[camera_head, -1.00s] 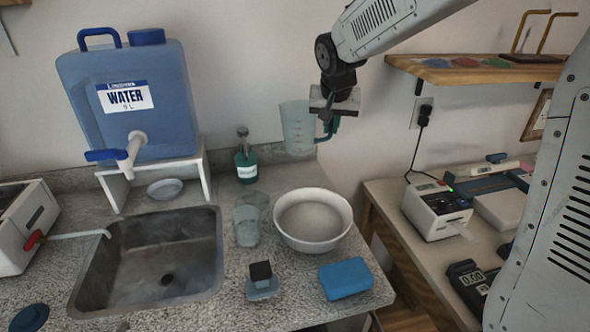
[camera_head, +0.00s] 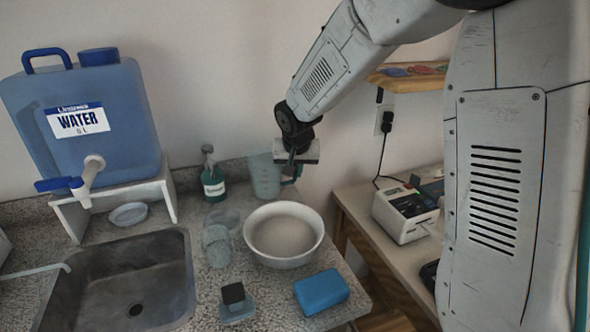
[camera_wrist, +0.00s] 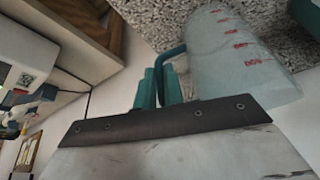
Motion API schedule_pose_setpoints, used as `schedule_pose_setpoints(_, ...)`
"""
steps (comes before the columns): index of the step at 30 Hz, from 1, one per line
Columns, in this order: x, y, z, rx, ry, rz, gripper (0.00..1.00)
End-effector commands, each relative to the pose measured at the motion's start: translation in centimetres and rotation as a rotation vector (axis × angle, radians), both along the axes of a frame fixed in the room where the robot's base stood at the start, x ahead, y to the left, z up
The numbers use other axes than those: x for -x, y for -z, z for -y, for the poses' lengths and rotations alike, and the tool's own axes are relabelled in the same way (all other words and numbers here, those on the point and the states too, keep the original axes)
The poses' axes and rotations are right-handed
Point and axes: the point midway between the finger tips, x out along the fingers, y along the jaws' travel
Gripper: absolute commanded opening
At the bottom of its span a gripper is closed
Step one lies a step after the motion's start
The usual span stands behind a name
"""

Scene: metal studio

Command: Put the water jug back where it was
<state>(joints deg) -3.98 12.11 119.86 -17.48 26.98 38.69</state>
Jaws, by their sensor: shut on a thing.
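The water jug is a clear measuring jug (camera_head: 264,176) with a teal handle, at the back right corner of the counter in the head view. In the wrist view the jug (camera_wrist: 235,65) shows red markings on its side. My gripper (camera_head: 291,170) is shut on the jug's handle, and its teal fingers (camera_wrist: 160,85) close around it in the wrist view. The jug looks upright and close to the counter top. I cannot tell whether its base touches the counter.
A white bowl (camera_head: 284,234) stands in front of the jug. A blue sponge (camera_head: 321,292) lies in front. The sink (camera_head: 120,285) and a blue water container (camera_head: 85,125) are further left.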

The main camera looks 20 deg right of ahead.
Motion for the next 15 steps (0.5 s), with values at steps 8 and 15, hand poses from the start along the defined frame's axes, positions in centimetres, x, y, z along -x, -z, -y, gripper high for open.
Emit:
schedule_pose_setpoints(8, -0.03, 0.16, 0.02, 0.000, 0.000, 0.001, 0.00)
schedule_pose_setpoints(15, -0.02, 0.16, 0.02, 0.000, 0.000, 0.001, 0.32)
